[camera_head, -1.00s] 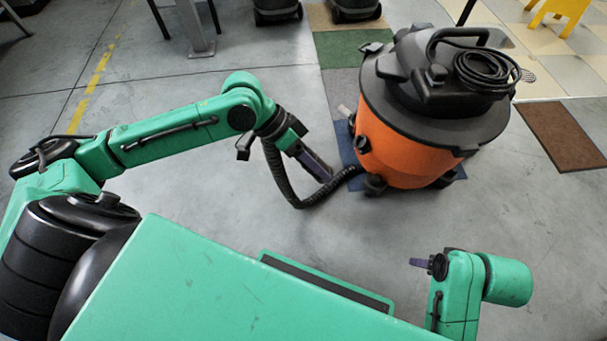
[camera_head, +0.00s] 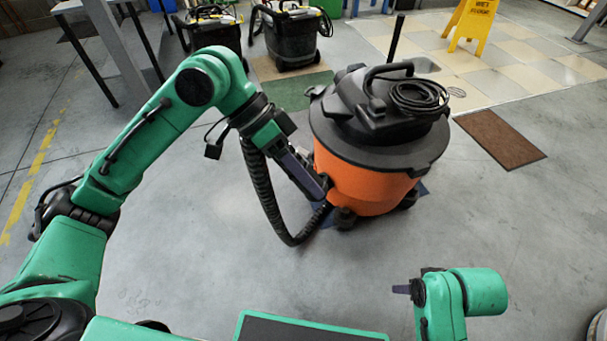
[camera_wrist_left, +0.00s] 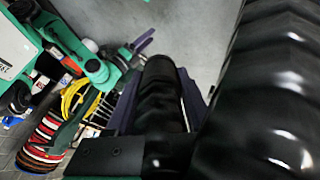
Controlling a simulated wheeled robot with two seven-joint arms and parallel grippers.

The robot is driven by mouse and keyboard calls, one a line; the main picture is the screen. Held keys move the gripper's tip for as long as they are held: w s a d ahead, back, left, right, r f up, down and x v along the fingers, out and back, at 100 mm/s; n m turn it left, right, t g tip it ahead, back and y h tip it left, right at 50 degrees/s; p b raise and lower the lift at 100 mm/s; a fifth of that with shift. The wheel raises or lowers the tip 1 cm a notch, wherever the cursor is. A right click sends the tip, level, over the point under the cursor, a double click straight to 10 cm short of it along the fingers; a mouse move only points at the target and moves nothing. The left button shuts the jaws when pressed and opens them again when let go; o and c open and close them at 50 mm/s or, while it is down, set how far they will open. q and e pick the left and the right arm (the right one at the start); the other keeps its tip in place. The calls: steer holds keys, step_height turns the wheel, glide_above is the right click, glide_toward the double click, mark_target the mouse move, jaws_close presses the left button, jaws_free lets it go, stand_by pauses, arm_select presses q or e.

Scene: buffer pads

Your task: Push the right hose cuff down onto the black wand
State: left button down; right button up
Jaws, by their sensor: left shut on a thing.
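My left gripper (camera_head: 316,187) has dark purple fingers and is in front of the orange vacuum's left side in the head view. In the left wrist view its fingers are shut on a black ribbed hose end (camera_wrist_left: 160,95). The black corrugated hose (camera_head: 262,190) hangs in a loop below the wrist and curves back towards the vacuum; it also fills the right of the left wrist view (camera_wrist_left: 268,95). A thin upright black rod, perhaps the wand (camera_head: 396,38), shows behind the vacuum.
The orange vacuum (camera_head: 360,185) with its black lid stands on the floor at centre. Two black machines (camera_head: 290,38) and a table leg are behind. A yellow wet-floor sign (camera_head: 472,22) and a brown mat (camera_head: 498,138) are at right.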

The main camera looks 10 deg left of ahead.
arm_select(q)
steer(key=d+f+m+g, duration=0.1)
steer(key=d+f+m, duration=0.1)
steer(key=d+f+m+g+y, duration=0.1)
steer(key=m, duration=0.1)
steer(key=shift+w+d+f+g, duration=0.15)
steer(key=shift+w+f+g, duration=0.15)
steer(key=shift+w+f, duration=0.1)
steer(key=n+t+h, duration=0.1)
steer(key=n+t, duration=0.4)
steer(key=n, duration=0.3)
glide_toward(324, 190)
steer(key=shift+w+a+f, duration=0.2)
steer(key=shift+w+f, duration=0.2)
steer(key=shift+f, duration=0.15)
steer(key=shift+w+a+f, duration=0.15)
steer(key=shift+w+f, duration=0.2)
steer(key=shift+f, duration=0.2)
steer(key=w+d+n+t, duration=0.2)
steer(key=d+n+t, duration=0.1)
steer(key=d, duration=0.5)
steer(key=shift+w+d+n+y, duration=0.2)
steer(key=shift+d+n+y, duration=0.2)
steer(key=shift+n, duration=0.4)
